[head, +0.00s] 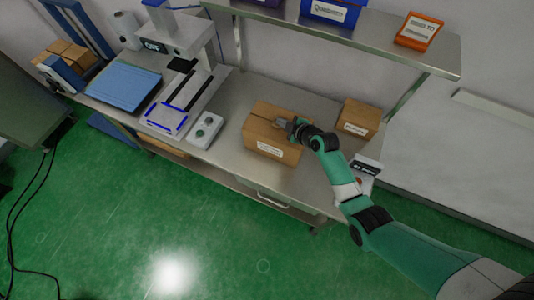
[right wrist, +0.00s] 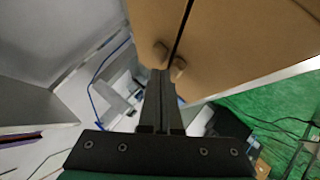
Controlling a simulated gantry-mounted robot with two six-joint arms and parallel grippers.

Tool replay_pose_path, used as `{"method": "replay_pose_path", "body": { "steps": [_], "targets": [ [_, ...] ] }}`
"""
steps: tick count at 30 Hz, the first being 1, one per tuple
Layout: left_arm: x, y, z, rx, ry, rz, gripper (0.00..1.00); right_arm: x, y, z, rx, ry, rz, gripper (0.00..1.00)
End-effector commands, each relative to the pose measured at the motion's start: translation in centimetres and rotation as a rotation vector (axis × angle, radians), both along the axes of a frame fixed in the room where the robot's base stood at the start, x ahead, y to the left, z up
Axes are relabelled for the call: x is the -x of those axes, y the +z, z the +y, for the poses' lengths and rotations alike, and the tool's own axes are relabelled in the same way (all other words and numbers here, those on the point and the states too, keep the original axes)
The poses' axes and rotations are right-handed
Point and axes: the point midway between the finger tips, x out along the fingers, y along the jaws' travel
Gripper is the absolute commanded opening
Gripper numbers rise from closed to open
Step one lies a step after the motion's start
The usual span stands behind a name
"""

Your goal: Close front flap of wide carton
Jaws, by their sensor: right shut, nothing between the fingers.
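The wide carton (head: 254,133) stands on the metal bench, with a white label on its front face. Its top looks nearly flat in the head view; the arm hides part of it. My right gripper (head: 283,123) is over the carton's top, shut and empty. In the right wrist view, the carton's brown panels (right wrist: 235,40) fill the upper part, split by a narrow dark gap. The shut fingertips (right wrist: 169,62) are at the lower end of that gap, touching or very close to the cardboard. Which panel is the front flap is unclear here. My left gripper is not in view.
A smaller carton (head: 359,118) stands to the right on the bench (head: 228,108). A button box (head: 204,130) and a machine with a blue-edged plate (head: 165,118) are to the left. A shelf (head: 285,18) with blue and orange bins (head: 418,31) runs above the back.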

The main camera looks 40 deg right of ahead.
Motion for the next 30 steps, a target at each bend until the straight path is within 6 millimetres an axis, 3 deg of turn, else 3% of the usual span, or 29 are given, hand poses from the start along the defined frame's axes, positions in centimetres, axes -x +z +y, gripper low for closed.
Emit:
{"method": "replay_pose_path", "body": {
  "steps": [17,20,24,26,30],
  "targets": [
    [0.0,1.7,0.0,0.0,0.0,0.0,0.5,0.0,2.1,0.0,0.0,0.001,-0.001,0.0],
    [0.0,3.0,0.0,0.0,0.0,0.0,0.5,-0.1,3.6,0.2,0.0,0.002,-0.001,0.0],
    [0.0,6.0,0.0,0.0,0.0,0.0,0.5,-0.4,7.4,0.5,0.002,0.009,-0.003,0.0],
    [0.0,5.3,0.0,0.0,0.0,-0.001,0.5,0.9,7.4,-0.2,0.001,0.005,-0.003,0.0],
    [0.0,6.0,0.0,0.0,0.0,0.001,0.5,3.4,10.1,-1.4,0.002,0.005,-0.003,0.0]
  ]
}}
